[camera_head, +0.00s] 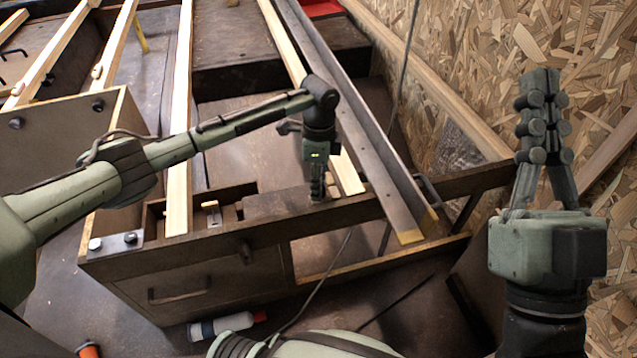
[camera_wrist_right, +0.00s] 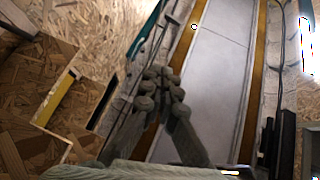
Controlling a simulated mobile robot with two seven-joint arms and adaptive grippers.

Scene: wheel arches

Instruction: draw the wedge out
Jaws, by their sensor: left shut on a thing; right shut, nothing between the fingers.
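My left gripper (camera_head: 317,194) points down at the bench frame and is shut at the right end of a dark wooden piece (camera_head: 275,204), which I take for the wedge. The fingers hide the gripped end. The piece lies behind the front rail, right of a recess (camera_head: 228,212) that holds a small pale part (camera_head: 212,213). I cannot tell how deep it sits there. My right gripper (camera_head: 542,85) is raised at the right, fingers up, shut and empty. It also shows in the right wrist view (camera_wrist_right: 163,75), fingertips together.
Pale wooden slats (camera_head: 180,110) and a dark metal rail (camera_head: 365,140) cross the frame. A chipboard wall (camera_head: 470,60) stands close to the right gripper. A drawer (camera_head: 190,288) is below the front rail. A dark cable hangs near the left gripper.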

